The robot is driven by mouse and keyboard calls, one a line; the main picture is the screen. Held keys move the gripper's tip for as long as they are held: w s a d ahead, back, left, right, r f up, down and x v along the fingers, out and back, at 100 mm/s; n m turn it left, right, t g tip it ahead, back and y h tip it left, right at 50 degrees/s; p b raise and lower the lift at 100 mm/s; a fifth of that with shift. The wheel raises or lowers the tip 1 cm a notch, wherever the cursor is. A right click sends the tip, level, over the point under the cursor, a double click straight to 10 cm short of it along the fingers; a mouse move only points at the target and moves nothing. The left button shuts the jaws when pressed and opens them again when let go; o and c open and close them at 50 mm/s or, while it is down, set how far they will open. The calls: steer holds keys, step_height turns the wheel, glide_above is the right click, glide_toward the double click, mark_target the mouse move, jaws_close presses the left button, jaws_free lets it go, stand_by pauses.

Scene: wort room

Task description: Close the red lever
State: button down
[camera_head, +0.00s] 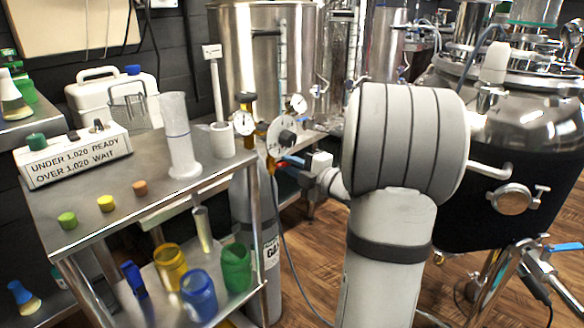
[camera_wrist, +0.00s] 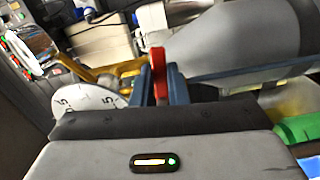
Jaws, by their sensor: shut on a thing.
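The red lever (camera_wrist: 158,60) stands upright between the two blue-grey fingers of my gripper (camera_wrist: 160,88) in the wrist view. The fingers are shut on it, one on each side. In the head view my gripper (camera_head: 287,161) reaches leftward to the gas cylinder's valve fittings. The grey gas cylinder (camera_head: 262,235) stands beside the steel cart.
Pressure gauges (camera_head: 243,123) and brass fittings sit close around my gripper, and a dial (camera_wrist: 88,103) shows beside the fingers. The steel cart (camera_head: 90,228) holds a measuring cylinder (camera_head: 178,135) and a sign block. A large steel vessel (camera_head: 520,130) stands right. Wooden floor shows between.

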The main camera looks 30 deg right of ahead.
steer(key=shift+d+r+n, duration=0.1)
steer(key=shift+r+n, duration=0.1)
steer(key=shift+n, duration=0.5)
steer(key=c, duration=1.4)
jaws_free()
steer(key=shift+c, duration=0.2)
steer(key=p+v, duration=0.2)
steer(key=v, duration=0.5)
steer(key=shift+s+d, duration=0.15)
steer(key=shift+s, duration=0.2)
